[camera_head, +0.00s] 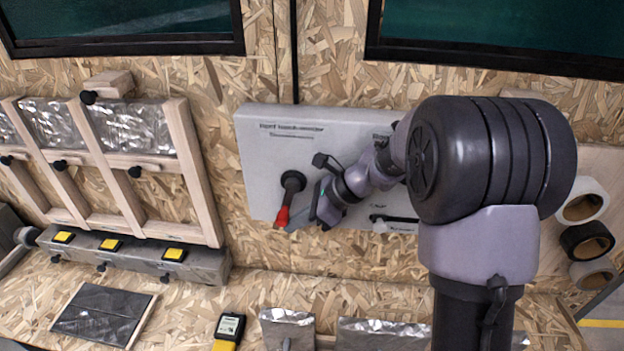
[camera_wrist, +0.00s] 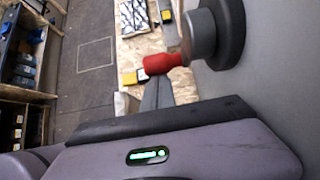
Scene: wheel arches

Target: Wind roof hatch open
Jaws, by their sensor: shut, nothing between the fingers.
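A black crank with a red grip (camera_head: 283,216) is mounted on a light grey panel (camera_head: 262,150) on the chipboard wall. The crank arm points down, with the red grip at its lower end. My gripper (camera_head: 299,217) is shut and empty, just right of the red grip. In the wrist view the red grip (camera_wrist: 168,63) and its round grey hub (camera_wrist: 215,32) show beyond my closed fingers (camera_wrist: 156,95). The fingertips are close to the grip; I cannot tell whether they touch. I cannot make out the roof hatch itself.
A second dark lever (camera_head: 398,219) sits low on the panel, partly behind my arm. A wooden frame with foil panels (camera_head: 130,163) stands at left. Tape rolls (camera_head: 586,241) hang at right. A yellow-black meter (camera_head: 229,328) lies on the bench below.

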